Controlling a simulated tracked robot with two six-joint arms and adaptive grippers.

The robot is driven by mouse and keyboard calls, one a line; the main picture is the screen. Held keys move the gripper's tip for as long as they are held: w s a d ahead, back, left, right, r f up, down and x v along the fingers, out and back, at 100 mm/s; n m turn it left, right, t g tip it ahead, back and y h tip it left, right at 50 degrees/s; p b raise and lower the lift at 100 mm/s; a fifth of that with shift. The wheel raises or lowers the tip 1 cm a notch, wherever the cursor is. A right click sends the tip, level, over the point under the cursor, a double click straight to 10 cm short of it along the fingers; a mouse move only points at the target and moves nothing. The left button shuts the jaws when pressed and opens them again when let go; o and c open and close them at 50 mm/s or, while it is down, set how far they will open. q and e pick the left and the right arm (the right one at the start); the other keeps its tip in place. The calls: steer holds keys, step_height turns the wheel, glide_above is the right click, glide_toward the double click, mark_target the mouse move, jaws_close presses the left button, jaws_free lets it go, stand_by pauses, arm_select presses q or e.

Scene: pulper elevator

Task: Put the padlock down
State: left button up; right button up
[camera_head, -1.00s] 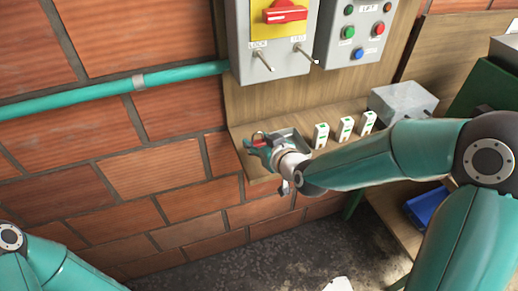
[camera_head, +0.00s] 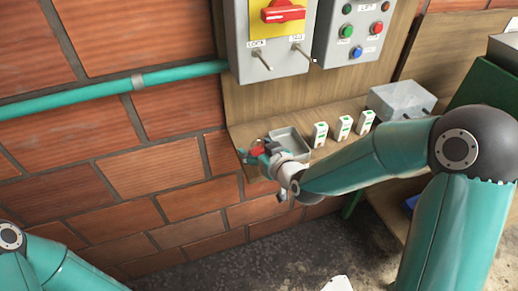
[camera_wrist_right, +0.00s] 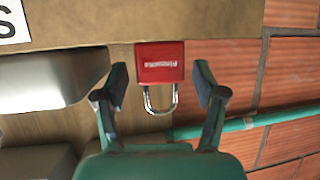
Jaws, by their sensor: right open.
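A red padlock with a shiny steel shackle shows in the right wrist view (camera_wrist_right: 160,63), resting on the wooden shelf (camera_wrist_right: 225,28). Its shackle points toward my right gripper (camera_wrist_right: 161,84). The gripper's fingers are open, one on each side, with a gap between each finger and the padlock. In the head view my right gripper (camera_head: 259,156) is at the left end of the shelf (camera_head: 240,133), and the red of the padlock (camera_head: 264,147) shows beside it, partly hidden. Only part of my left arm shows, at lower left; its gripper is out of view.
A grey metal tray (camera_head: 291,142) stands right of the padlock. Several white-and-green devices (camera_head: 320,134) and a grey box (camera_head: 400,99) stand farther right. Above hangs a grey box with a red switch handle (camera_head: 283,14) and two toggles. A teal pipe (camera_head: 90,87) runs along the brick wall.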

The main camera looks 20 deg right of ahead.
steer(key=shift+r, duration=0.1)
steer(key=b+v, duration=0.5)
steer(key=v, duration=0.7)
step_height(320, 180, down, 22)
steer(key=s+a+m+g, duration=0.2)
steer(key=a+g, duration=0.1)
steer(key=g, duration=0.3)
arm_select(q)
step_height(320, 180, down, 5)
steer(key=shift+f, duration=0.1)
arm_select(e)
steer(key=s+a+f+m+g+y, duration=0.1)
steer(key=s+f+g, duration=0.5)
steer(key=s+f, duration=0.7)
step_height(320, 180, down, 4)
steer(key=shift+s+a+f+m+g, duration=0.1)
steer(key=shift+s+a+m+g, duration=0.4)
steer(key=shift+a, duration=0.6)
arm_select(q)
steer(key=shift+c, duration=0.2)
arm_select(e)
steer(key=shift+w, duration=0.1)
